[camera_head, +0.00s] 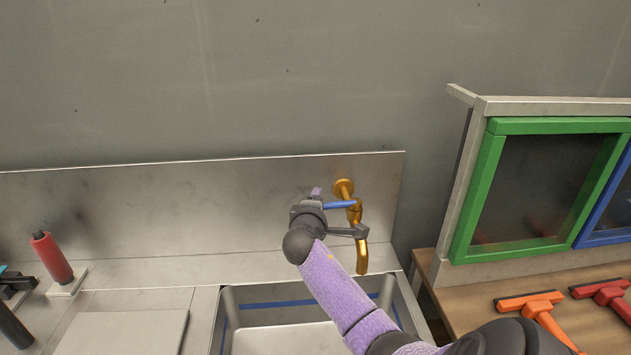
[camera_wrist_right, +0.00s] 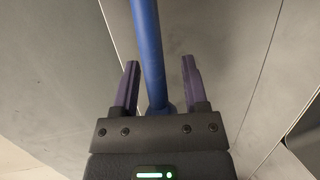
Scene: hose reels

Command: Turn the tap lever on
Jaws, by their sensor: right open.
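The brass tap (camera_head: 361,255) is fixed to the metal back panel, its spout hanging over the sink. Its blue lever (camera_head: 340,205) points left from the tap body, roughly level. My right gripper (camera_head: 318,195) is at the lever's free end, partly hidden by its own wrist. In the right wrist view, my right gripper (camera_wrist_right: 160,66) is open. The blue lever (camera_wrist_right: 147,40) runs between its two purple fingers, nearer the left one, with a gap visible on both sides. My left gripper is not in view.
The sink (camera_head: 228,310) lies below the tap, partly behind my right arm. A red cylinder (camera_head: 52,258) stands tilted at left, near dark items. At right are a green-framed panel (camera_head: 481,185) and orange (camera_head: 530,301) and red squeegees (camera_head: 600,287) on a wooden top.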

